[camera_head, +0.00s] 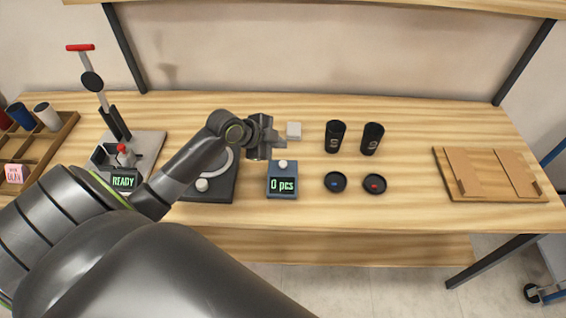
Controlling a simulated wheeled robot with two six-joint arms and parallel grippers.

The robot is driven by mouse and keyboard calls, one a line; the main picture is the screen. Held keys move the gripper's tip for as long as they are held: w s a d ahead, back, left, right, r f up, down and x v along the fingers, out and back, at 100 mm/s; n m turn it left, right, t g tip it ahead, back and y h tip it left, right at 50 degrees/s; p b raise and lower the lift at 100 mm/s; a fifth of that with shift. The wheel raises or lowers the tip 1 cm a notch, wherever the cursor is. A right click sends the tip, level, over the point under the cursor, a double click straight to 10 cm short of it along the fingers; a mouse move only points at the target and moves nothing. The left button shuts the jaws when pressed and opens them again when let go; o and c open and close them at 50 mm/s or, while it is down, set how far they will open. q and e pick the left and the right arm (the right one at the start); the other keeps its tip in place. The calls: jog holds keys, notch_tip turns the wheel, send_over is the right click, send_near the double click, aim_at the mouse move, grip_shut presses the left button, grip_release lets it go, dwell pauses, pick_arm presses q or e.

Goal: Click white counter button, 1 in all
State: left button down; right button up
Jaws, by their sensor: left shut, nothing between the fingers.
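The counter (282,191) is a small blue-grey box near the middle of the table. Its green display reads "0 pcs". The white button (283,164) sits on top at its back. My left gripper (268,143) is shut and empty. In the picture it appears just behind and to the left of the button, apart from it. My right gripper is not in view.
A wooden tray (441,172) lies at right. A press (117,151) showing "READY" stands at left.

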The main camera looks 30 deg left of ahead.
pick_arm(q)
jog(key=b, duration=0.3)
send_over(279, 165)
notch_tip(279, 165, down, 4)
jog(key=shift+d+f, duration=0.1)
jog(key=shift+f, duration=0.5)
jog(key=shift+f, duration=0.1)
dwell(1.2)
jog(key=shift+f+b, duration=0.3)
jog(key=shift+b, duration=0.1)
jog(key=shift+f+b, duration=0.35)
jog(key=shift+f, duration=0.15)
dwell(0.5)
dwell(0.4)
jog(key=shift+r+p, duration=0.85)
jog(key=shift+r, duration=0.1)
